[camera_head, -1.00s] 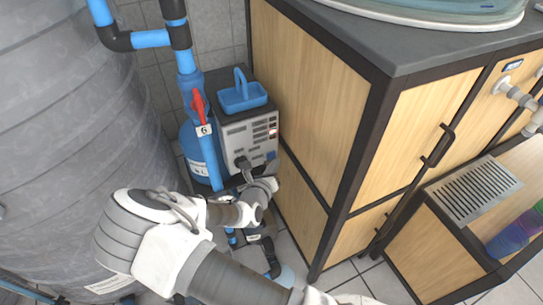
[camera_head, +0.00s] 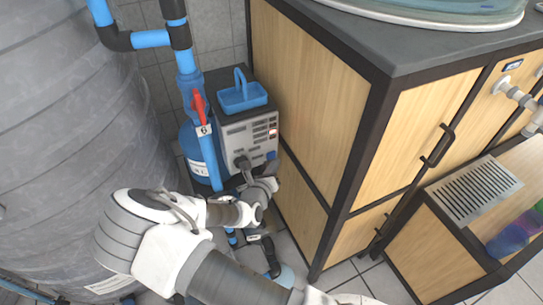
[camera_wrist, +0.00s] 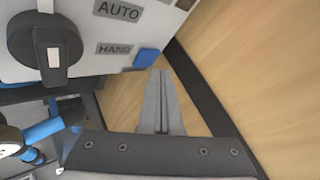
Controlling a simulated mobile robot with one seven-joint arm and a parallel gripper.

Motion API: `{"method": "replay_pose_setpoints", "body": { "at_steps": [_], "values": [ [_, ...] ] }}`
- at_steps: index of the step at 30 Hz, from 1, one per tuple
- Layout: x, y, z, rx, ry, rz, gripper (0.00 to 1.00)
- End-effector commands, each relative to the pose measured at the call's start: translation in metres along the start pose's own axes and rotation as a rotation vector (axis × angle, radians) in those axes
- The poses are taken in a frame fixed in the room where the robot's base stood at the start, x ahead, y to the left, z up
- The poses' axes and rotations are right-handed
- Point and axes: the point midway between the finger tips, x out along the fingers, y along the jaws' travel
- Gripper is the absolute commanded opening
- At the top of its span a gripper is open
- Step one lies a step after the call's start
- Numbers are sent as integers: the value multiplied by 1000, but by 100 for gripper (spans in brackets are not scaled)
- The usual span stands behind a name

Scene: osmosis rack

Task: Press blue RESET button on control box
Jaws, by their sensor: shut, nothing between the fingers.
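The control box (camera_head: 246,140) is a grey-white box beside the wooden cabinet. In the wrist view its face (camera_wrist: 105,45) shows labels "AUTO" and "HANG" or "HAND" and a black rotary knob (camera_wrist: 48,48). The blue button (camera_wrist: 147,58) sits at the lower right corner of that face; it also shows in the head view (camera_head: 271,155). My gripper (camera_wrist: 158,75) is shut and empty, its fingertips just below and slightly right of the blue button in the wrist view. I cannot tell whether they touch it.
A blue tray with a handle (camera_head: 243,97) sits on top of the box. A blue pipe with a red valve handle (camera_head: 198,104) stands to its left, near a large grey tank (camera_head: 70,120). The wooden cabinet (camera_head: 305,90) closes off the right side.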

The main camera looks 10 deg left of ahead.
Motion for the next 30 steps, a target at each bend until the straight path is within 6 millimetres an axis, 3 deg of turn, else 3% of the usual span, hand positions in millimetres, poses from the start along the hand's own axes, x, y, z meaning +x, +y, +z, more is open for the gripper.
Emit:
{"method": "replay_pose_setpoints", "body": {
  "at_steps": [30],
  "values": [
    [7,5,5,0,0,0,0]
  ]
}}
